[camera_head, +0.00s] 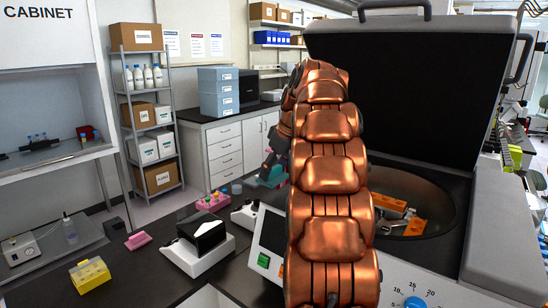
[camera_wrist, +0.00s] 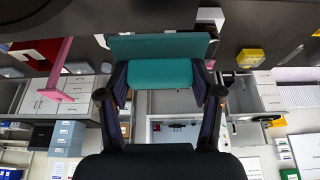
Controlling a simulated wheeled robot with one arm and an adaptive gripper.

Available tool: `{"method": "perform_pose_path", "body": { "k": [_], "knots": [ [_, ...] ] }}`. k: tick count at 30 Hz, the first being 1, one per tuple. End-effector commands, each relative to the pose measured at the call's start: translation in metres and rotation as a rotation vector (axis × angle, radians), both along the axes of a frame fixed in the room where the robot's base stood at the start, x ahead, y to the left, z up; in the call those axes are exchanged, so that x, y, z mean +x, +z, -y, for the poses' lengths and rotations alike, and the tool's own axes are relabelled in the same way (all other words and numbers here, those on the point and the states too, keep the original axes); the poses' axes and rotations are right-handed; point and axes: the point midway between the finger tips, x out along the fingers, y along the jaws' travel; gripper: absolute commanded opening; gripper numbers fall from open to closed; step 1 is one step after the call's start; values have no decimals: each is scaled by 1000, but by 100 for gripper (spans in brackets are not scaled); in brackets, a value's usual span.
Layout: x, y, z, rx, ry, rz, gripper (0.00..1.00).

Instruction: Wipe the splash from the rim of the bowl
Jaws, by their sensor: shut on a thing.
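My gripper (camera_wrist: 162,88) is shut on a teal block-like wiper (camera_wrist: 160,48) in the wrist view; a finger lies on each side of it. In the head view the wiper (camera_head: 273,176) shows small at the far end of my arm, above the bench and left of the bowl. The round metal bowl (camera_head: 440,192) of the open centrifuge is at the right, partly hidden by my copper arm. Orange rotor parts (camera_head: 414,226) sit inside it. I cannot make out a splash on the visible part of the rim. The wiper is apart from the bowl.
The raised dark centrifuge lid (camera_head: 405,100) stands behind the bowl. A white device with a black top (camera_head: 205,240), a pink rack (camera_head: 213,201) and a yellow box (camera_head: 90,274) are on the bench at left. Free bench lies between them.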

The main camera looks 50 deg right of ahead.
Motion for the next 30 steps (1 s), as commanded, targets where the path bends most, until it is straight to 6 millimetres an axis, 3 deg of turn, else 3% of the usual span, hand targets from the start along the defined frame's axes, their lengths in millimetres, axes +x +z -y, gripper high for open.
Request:
{"method": "perform_pose_path", "body": {
  "k": [9, 30],
  "knots": [
    [3, 26, -4, 3, 8, 0, 32],
    [3, 27, -4, 3, 7, -1, 32]
  ]
}}
